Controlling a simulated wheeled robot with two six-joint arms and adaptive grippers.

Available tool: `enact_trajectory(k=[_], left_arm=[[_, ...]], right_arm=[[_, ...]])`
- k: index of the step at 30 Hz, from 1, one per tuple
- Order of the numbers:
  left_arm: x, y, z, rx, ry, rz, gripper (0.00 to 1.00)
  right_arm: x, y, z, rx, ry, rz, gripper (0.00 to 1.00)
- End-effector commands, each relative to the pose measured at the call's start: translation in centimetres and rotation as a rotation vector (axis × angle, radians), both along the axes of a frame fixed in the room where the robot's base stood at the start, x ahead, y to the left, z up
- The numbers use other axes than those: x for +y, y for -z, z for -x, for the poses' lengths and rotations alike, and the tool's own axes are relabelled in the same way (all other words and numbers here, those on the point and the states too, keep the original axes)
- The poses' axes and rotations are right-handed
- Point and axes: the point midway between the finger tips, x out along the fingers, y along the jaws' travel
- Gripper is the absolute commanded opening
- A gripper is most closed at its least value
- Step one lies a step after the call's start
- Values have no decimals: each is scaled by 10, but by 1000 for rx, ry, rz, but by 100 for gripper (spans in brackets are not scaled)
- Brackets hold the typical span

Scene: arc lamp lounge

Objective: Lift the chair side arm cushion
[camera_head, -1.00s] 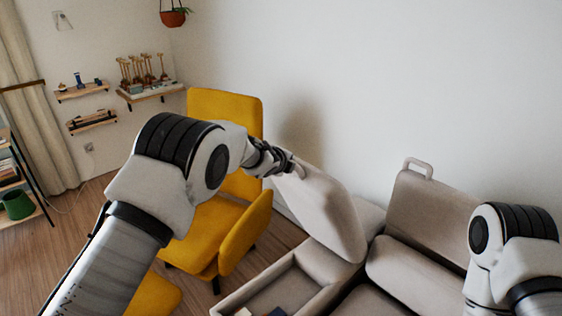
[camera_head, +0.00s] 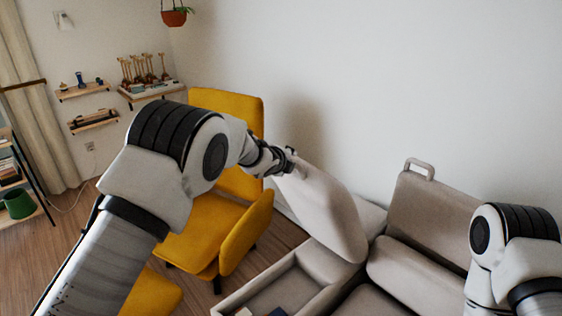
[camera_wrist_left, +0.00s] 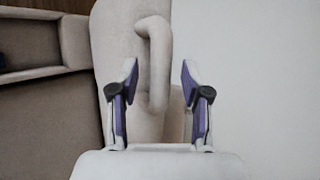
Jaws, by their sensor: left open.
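The pale grey side arm cushion (camera_head: 328,212) of the grey seat is raised and stands tilted up on edge beside the open storage box (camera_head: 283,289). In the left wrist view the cushion (camera_wrist_left: 112,50) shows from close up, with its loop handle (camera_wrist_left: 153,45). My left gripper (camera_head: 289,161) is at the cushion's upper end. Its jaws (camera_wrist_left: 159,78) are open, and the handle loop shows between and beyond the fingertips; I cannot tell whether they touch it. My right arm shows at the right edge, with its gripper out of frame.
A yellow chair (camera_head: 207,233) stands close behind and left of the cushion. The grey seat's backrest (camera_head: 430,215) with its own handle is to the right. A plain white wall (camera_head: 400,80) lies behind. Small dark items (camera_head: 277,312) lie in the open box.

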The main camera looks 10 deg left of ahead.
Motion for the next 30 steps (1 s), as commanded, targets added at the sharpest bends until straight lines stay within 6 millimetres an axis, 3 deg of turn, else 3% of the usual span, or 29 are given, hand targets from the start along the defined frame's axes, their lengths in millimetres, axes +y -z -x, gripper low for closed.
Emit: enact_trajectory(k=[6, 12, 23, 26, 29, 30], left_arm=[[10, -32, 47, -3, -2, -2, 48], [16, -50, 77, -2, -1, -1, 48], [17, -52, 83, 0, -1, 0, 48], [17, -35, 84, 19, -2, 0, 48], [22, 9, 88, 74, -11, 8, 48], [26, 32, 92, 107, -17, 14, 48]], right_arm=[[0, 0, 0, 0, 0, 0, 40], [0, 0, 0, 0, 0, 0, 40], [0, 0, 0, 0, 0, 0, 40], [0, 4, 0, 0, 0, 0, 40], [0, 11, 0, 0, 0, 0, 40], [0, 15, 0, 0, 0, 0, 40]])
